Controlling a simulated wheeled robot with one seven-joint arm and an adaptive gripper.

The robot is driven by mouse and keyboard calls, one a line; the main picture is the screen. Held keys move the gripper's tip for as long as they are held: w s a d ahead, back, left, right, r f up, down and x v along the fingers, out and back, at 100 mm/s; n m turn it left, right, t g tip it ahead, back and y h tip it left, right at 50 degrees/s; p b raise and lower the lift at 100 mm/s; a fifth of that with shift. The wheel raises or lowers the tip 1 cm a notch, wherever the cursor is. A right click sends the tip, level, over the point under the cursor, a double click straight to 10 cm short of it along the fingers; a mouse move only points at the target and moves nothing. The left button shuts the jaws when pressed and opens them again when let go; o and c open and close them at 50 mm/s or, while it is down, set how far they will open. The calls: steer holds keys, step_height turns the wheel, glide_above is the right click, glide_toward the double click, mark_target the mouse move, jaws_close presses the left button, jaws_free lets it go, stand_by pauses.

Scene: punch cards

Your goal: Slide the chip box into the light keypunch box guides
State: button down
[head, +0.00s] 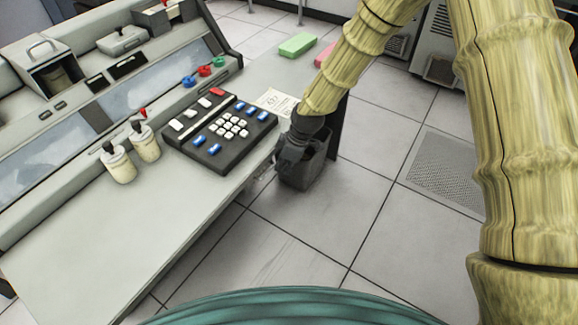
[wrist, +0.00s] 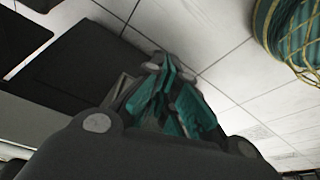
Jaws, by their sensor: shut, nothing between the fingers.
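The light keypunch (head: 190,215) fills the left of the head view, its desk running to the right. My gripper (head: 298,148) hangs past the desk's right edge, pointing down. A dark grey box-like shape (head: 303,176) is at its lower end, below desk height. I cannot tell whether it is the chip box or partly my gripper. In the wrist view the teal fingers of my gripper (wrist: 168,88) are close together with nothing held between them. A dark flat-sided body (wrist: 62,72) lies left of them there. The box guides are not clearly seen; small metal parts (head: 264,170) show under the desk edge.
A black keypad (head: 222,130) and two cream switch-topped cylinders (head: 145,146) stand on the desk. A dark desk leg (head: 338,128) is just behind my gripper. Green (head: 297,45) and pink (head: 324,54) blocks lie further back. The tiled floor (head: 390,235) to the right is clear.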

steer(key=shift+w+a+r+p, duration=0.1)
steer(key=shift+a+p, duration=0.05)
steer(key=shift+a, duration=0.3)
steer(key=shift+w+a+r+p, duration=0.1)
steer(key=shift+a+p, duration=0.05)
steer(key=shift+a, duration=0.3)
steer(key=shift+w+d, duration=0.1)
steer(key=s+d+r+p, duration=0.1)
steer(key=s+d+r, duration=0.1)
steer(key=d+r, duration=0.5)
steer(key=shift+v, duration=1.1)
